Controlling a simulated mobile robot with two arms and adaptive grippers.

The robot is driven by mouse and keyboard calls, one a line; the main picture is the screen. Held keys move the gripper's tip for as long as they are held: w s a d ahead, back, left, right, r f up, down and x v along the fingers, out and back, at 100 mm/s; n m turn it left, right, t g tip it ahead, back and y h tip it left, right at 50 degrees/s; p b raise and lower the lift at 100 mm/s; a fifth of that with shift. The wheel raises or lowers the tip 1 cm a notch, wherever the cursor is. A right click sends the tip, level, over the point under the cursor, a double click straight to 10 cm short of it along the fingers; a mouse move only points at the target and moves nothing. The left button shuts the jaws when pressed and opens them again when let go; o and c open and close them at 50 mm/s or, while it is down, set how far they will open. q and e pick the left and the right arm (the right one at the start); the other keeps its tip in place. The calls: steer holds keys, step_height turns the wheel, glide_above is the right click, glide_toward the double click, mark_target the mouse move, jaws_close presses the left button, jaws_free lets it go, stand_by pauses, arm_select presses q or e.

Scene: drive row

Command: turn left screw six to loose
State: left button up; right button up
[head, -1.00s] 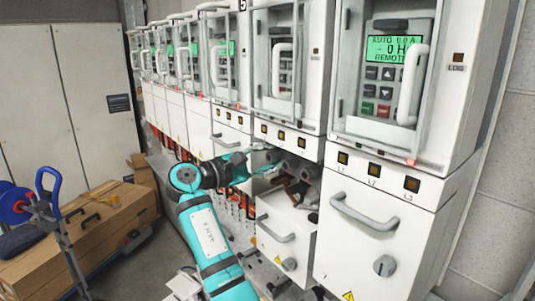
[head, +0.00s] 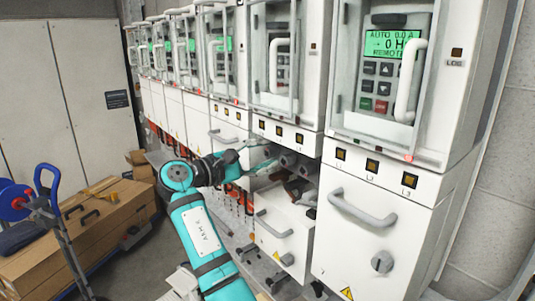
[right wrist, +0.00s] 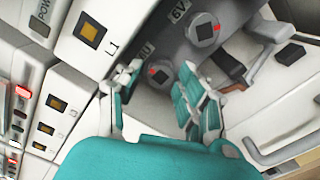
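My right gripper (head: 262,160) is at the front of the open bay in the cabinet row. In the right wrist view the gripper (right wrist: 160,84) is open, with one teal finger on each side of a grey round screw (right wrist: 163,70) labelled 6U. This screw has a dark square socket and a red mark at its left. I cannot tell whether the fingers touch it. In the head view the screws are small and partly hidden by my gripper. My left gripper is out of view.
A drawer (head: 283,243) is pulled out below the bay, with a grey handle. The right cabinet (head: 358,240) has a large handle and a knob. Cabinets continue to the left.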

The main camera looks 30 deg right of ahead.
steer(key=a, duration=1)
steer(key=shift+s+a, duration=0.2)
steer(key=shift+s, duration=0.25)
